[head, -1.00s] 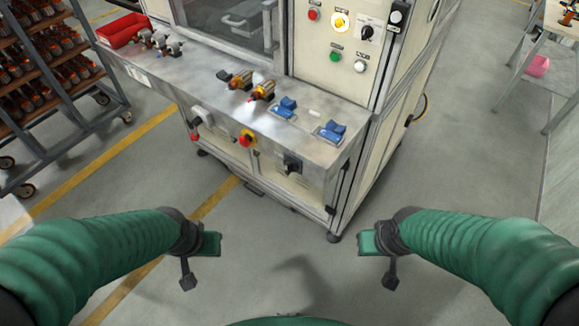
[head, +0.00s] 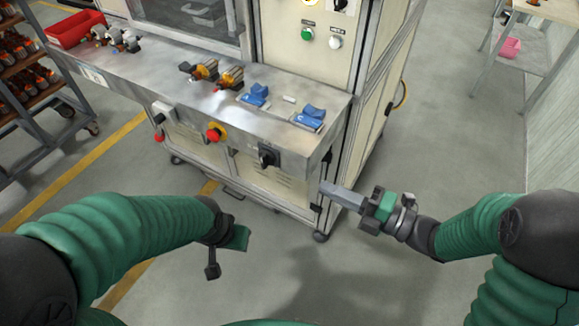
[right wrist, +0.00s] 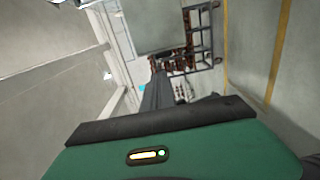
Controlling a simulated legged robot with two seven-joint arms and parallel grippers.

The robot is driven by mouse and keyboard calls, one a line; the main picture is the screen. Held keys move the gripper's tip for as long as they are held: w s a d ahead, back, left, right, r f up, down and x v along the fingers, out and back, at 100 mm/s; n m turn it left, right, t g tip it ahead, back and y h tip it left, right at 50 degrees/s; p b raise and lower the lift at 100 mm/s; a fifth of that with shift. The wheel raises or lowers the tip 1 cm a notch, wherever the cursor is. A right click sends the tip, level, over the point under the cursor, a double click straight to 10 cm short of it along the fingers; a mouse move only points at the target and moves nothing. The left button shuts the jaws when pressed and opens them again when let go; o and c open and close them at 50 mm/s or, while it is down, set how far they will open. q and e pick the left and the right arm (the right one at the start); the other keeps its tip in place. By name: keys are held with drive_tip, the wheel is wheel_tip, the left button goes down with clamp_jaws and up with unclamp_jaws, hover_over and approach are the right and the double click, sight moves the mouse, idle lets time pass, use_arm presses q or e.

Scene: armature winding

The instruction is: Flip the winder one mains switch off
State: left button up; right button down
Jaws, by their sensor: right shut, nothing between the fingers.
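The winder (head: 350,150) is a cream cabinet with a grey metal shelf along its front. A black rotary switch (head: 268,155) sits on the front face below the shelf, toward the right; no label is readable, so I cannot tell its setting. My right gripper (head: 328,190) is shut and empty, pointing left, to the right of and below that switch, apart from it. Its dark fingers also show in the right wrist view (right wrist: 157,92). My left gripper (head: 232,240) hangs low at the left, clear of the winder; its fingers are not clearly visible.
A red emergency knob (head: 215,134) and a grey-white box (head: 162,113) are on the same front face. Blue holders (head: 308,117) and armatures (head: 229,77) sit on the shelf. A red bin (head: 75,29) is at the far left. Floor before the winder is clear.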

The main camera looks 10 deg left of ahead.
sight(265, 160)
drive_tip(key=shift+a+r, duration=0.1)
drive_tip(key=shift+r, duration=0.05)
drive_tip(key=p+x, duration=0.1)
drive_tip(key=x, duration=1.3)
